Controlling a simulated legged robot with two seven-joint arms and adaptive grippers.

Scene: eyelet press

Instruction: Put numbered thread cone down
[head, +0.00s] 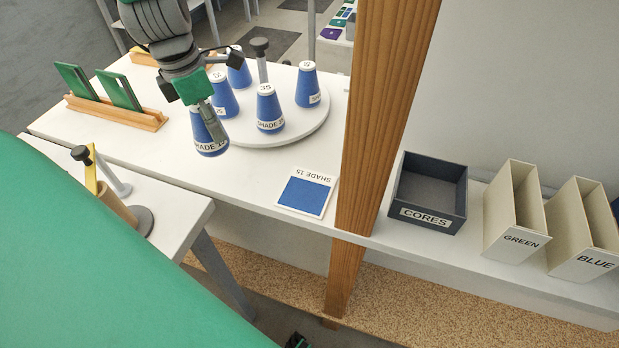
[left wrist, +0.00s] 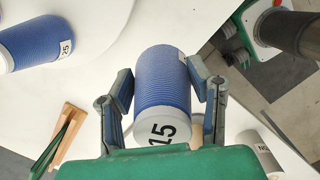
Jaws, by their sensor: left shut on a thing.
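My left gripper (head: 211,128) is shut on a blue thread cone (head: 204,138), with a finger on each side of it. The cone is nearly upright with a white SHADE label in the head view. In the left wrist view its white end reads 15 (left wrist: 162,130). It is over the white table just left of the round white stand (head: 290,132); whether its base touches the table I cannot tell. Several other blue cones stand on the stand, among them cone 35 (head: 268,110) and cone 25 (head: 223,98). A blue SHADE 15 card (head: 306,192) lies on the table.
A wooden post (head: 385,90) rises right of the card. Beyond it are the CORES tray (head: 430,190) and the GREEN (head: 512,212) and BLUE (head: 580,232) boxes. A wooden rack (head: 118,112) holds green cards at left. Bare table lies between the held cone and the card.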

